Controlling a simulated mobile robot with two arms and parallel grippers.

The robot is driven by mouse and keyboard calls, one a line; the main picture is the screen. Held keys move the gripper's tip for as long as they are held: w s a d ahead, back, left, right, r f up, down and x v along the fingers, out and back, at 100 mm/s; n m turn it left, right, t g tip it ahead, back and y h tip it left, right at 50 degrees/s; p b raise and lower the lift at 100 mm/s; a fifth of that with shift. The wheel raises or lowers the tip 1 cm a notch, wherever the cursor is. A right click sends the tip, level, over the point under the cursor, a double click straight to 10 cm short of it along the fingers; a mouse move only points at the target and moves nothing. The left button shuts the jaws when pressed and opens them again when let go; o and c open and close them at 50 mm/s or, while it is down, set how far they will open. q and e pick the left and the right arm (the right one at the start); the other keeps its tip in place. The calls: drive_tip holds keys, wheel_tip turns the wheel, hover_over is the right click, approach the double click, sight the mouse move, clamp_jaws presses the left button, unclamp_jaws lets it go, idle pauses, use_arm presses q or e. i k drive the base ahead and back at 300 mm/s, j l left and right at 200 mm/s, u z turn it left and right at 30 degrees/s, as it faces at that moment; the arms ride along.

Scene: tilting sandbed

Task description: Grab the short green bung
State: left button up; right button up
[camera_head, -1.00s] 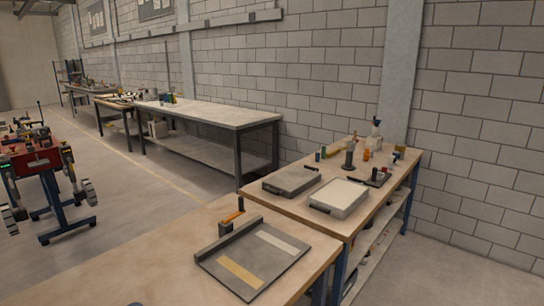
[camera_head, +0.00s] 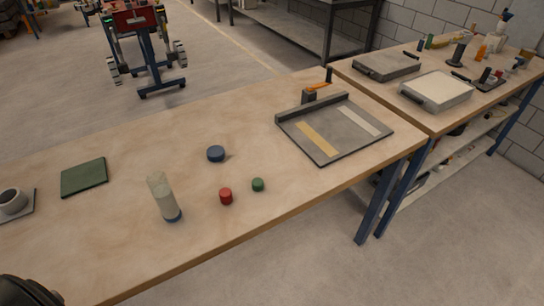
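A short green bung (camera_head: 258,184) stands on the near wooden table (camera_head: 130,245), right of the table's middle and close to its front edge. A red bung (camera_head: 226,196) stands just left of it, apart from it. Neither of my grippers shows in this view. A dark rounded shape cuts into the bottom left corner, and I cannot tell which part it is. Nothing covers the green bung.
A clear cylinder with a blue base (camera_head: 163,197), a blue round piece (camera_head: 216,153), a green pad (camera_head: 84,177) and a white cup (camera_head: 12,201) are on the table. A grey tilting tray (camera_head: 362,142) lies farther right. A second bench stands beyond.

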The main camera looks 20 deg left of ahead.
sight(257, 184)
drive_tip(key=i+l+u, duration=0.1)
drive_tip(key=u, duration=0.95)
drive_tip(key=l+u, duration=0.25)
drive_tip(key=l, duration=0.25)
drive_tip(key=l+u, duration=0.25)
drive_tip(key=l, duration=0.25)
drive_tip(key=l+u, duration=0.25)
drive_tip(key=l, duration=0.25)
drive_tip(key=k+l+u, duration=0.1)
drive_tip(key=l+u, duration=0.15)
drive_tip(key=l, duration=0.2)
drive_tip(key=k+l+u, duration=0.1)
drive_tip(key=l+u, duration=0.15)
drive_tip(key=l, duration=0.25)
